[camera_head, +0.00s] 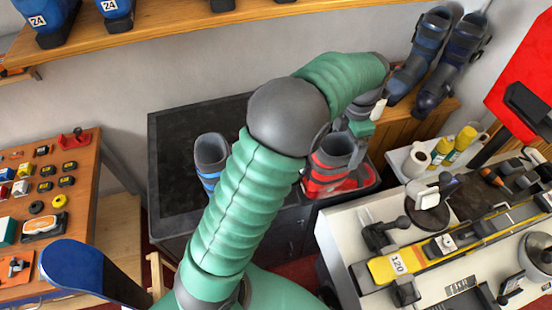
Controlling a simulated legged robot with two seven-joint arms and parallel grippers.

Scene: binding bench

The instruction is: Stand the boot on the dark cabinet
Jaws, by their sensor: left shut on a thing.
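A red and grey boot (333,166) is upright near the right end of the dark cabinet (178,135). My left gripper (350,135) comes down at the boot's upper cuff and is shut on it. The gripper's fingers are small and partly hidden by my arm. I cannot tell whether the boot's sole touches the surface under it. My green left arm crosses in front of the cabinet and hides its middle. My right gripper is not in view.
A blue and grey boot (211,158) stands on the cabinet's left half, with bare top around it. Two dark blue boots (436,62) stand at the back right. A white bench (345,240) with ski-binding gear is at the right. A wooden table (82,185) with small parts is at the left.

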